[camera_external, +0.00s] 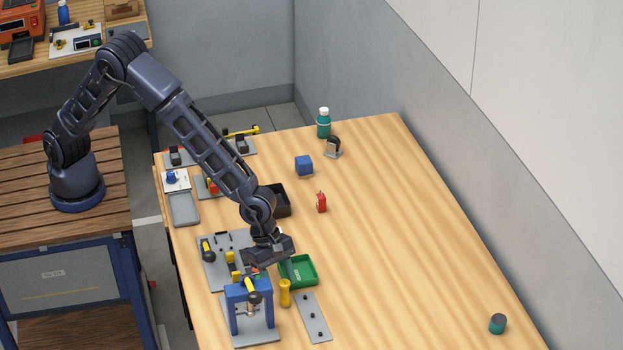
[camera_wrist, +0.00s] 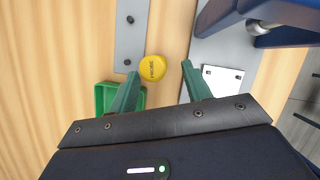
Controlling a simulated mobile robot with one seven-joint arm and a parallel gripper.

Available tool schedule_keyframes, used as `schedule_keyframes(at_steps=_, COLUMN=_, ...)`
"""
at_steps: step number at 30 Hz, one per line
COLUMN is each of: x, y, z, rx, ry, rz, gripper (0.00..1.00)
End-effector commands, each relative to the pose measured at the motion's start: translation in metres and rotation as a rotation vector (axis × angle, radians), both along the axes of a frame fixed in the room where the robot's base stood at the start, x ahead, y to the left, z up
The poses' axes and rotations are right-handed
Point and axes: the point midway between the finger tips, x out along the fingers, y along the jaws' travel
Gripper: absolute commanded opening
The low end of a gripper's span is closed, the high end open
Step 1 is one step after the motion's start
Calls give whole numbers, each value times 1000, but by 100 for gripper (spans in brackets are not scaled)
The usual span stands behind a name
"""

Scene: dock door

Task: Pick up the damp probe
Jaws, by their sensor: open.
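The damp probe appears to be the upright yellow cylinder (camera_external: 285,292) on the wooden table, between the green tray and a blue frame. In the wrist view its round yellow top (camera_wrist: 152,68) carries small dark lettering that seems to read "PROBE". My gripper (camera_external: 262,270) is low over the table, just behind and left of the cylinder. In the wrist view my gripper (camera_wrist: 158,80) is open, with its two green fingers apart and empty. The yellow top shows just beyond the fingertips, nearer the left finger. I see no contact.
The green tray (camera_external: 300,284) lies close beside the cylinder. The blue frame (camera_external: 235,291) stands on a grey plate at left. A grey strip with dark knobs (camera_external: 313,318) lies to the right. A red device (camera_external: 321,202) and blue cube (camera_external: 304,165) stand farther back. The table's right side is mostly clear.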

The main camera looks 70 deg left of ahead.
Motion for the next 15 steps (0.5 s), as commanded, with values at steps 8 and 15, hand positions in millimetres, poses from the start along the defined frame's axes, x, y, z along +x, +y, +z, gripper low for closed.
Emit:
schedule_keyframes(at_steps=8, x=9, y=-12, z=-23, rx=1, ry=1, rz=0, gripper=49)
schedule_keyframes(at_steps=15, x=13, y=-21, z=-44, rx=0, ry=1, rz=0, gripper=49)
